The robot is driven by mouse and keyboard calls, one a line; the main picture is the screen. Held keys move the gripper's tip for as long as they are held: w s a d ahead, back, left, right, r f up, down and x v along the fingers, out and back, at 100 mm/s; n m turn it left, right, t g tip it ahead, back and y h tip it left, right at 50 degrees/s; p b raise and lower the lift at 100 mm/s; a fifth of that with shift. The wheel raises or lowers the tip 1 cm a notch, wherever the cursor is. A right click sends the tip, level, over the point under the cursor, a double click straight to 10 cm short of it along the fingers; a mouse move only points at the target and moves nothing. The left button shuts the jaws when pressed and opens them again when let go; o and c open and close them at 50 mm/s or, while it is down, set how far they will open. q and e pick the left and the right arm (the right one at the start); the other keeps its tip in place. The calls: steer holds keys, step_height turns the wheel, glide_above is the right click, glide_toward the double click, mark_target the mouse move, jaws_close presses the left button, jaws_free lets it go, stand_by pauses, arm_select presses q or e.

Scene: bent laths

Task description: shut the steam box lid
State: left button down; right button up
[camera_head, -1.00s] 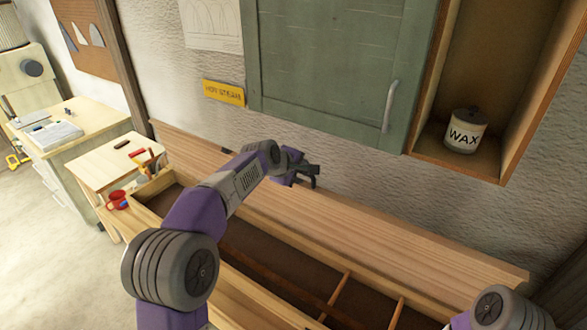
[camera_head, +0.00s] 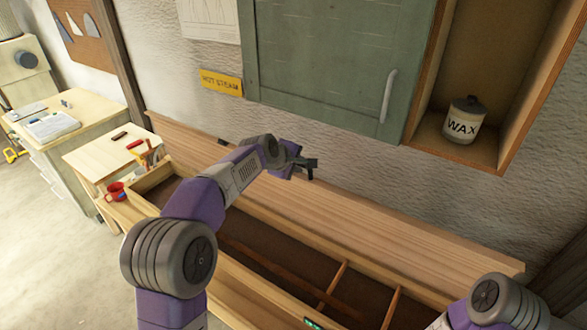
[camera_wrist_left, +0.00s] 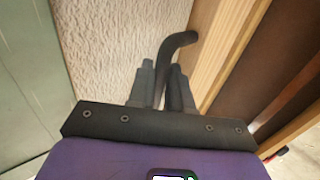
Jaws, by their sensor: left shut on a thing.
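The steam box (camera_head: 255,289) is a long pale wooden trough along the wall, open on top, with a dark inside and thin wooden cross bars. Its lid (camera_head: 400,232) is a long plank standing raised along the box's wall side. My left gripper (camera_head: 307,168) is at the lid's upper edge, near its middle. In the left wrist view, its fingers (camera_wrist_left: 163,80) are shut on a dark curved handle (camera_wrist_left: 180,42) beside the lid's wood (camera_wrist_left: 222,50). The handle's foot is partly hidden by the fingers. My right gripper is out of view; only part of that arm shows at the bottom right.
A green cabinet door (camera_head: 330,60) hangs above the lid, beside a niche with a wax jar (camera_head: 463,120). A yellow sign (camera_head: 221,82) is on the wall.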

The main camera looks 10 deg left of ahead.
arm_select(q)
steer(key=s+a+f, duration=0.3)
steer(key=s+f, duration=0.2)
steer(key=s, duration=0.4)
steer(key=s+a+f, duration=0.3)
steer(key=s+f, duration=0.2)
steer(key=s, duration=0.4)
steer(key=shift+s+a+f, duration=0.2)
steer(key=shift+s+f, duration=0.05)
